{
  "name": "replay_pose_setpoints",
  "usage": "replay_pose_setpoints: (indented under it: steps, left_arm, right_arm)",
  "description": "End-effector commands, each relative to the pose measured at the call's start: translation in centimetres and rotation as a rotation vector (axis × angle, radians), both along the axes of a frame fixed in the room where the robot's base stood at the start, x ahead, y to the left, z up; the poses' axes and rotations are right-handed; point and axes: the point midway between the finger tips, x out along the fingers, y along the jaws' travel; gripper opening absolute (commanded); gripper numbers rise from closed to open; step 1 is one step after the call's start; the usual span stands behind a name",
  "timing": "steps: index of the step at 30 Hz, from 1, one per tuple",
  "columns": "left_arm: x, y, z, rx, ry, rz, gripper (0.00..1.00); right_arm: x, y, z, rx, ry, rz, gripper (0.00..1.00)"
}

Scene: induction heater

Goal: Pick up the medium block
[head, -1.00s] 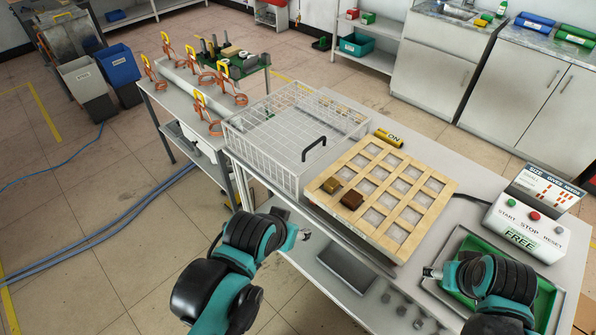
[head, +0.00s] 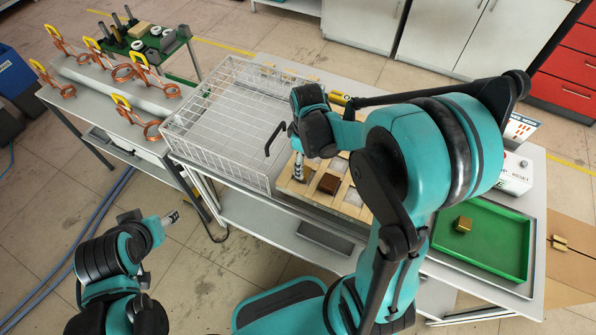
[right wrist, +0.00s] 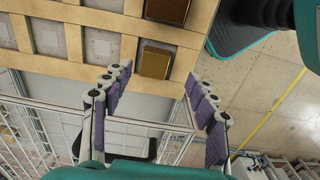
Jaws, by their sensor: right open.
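A wooden grid rack (head: 352,207) lies on the table. In the head view a brown block (head: 328,183) sits in one of its cells. In the right wrist view a gold block (right wrist: 155,62) sits in a cell beside the brown block (right wrist: 168,10). My right gripper (head: 299,176) points down at the rack and hides the gold block in the head view. In the right wrist view the right gripper (right wrist: 160,92) is open and empty, with the gold block just beyond its fingertips. Which block is medium I cannot tell. My left gripper (head: 173,217) is off the table's left side.
A wire cage (head: 215,115) with a black handle stands left of the rack. A white control box (head: 515,172) stands behind the tray. Copper coils (head: 122,72) line the left table.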

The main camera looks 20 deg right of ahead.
Motion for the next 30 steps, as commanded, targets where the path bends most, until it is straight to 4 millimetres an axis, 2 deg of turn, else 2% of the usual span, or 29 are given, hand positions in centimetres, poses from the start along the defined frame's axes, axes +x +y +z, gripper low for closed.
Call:
replay_pose_setpoints:
  steps: [9,17,20,24,30]
  left_arm:
    - [0.0,0.0,-2.1,0.0,0.0,0.0,0.54]
    - [0.0,0.0,-2.1,0.0,0.0,0.0,0.54]
    - [0.0,0.0,-2.1,0.0,0.0,0.0,0.54]
    - [0.0,0.0,-2.1,0.0,0.0,0.0,0.54]
    - [0.0,0.0,-2.1,0.0,0.0,0.0,0.54]
  right_arm:
    - [1.0,0.0,-4.5,0.0,-0.001,-0.001,0.59]
    - [0.9,0.0,-4.9,0.0,-0.001,-0.001,0.59]
    - [0.9,0.0,-4.9,0.0,-0.001,-0.001,0.38]
    - [0.9,0.0,-4.9,0.0,-0.001,-0.001,0.01]
    - [0.9,0.0,-4.8,0.0,-0.001,-0.001,0.0]
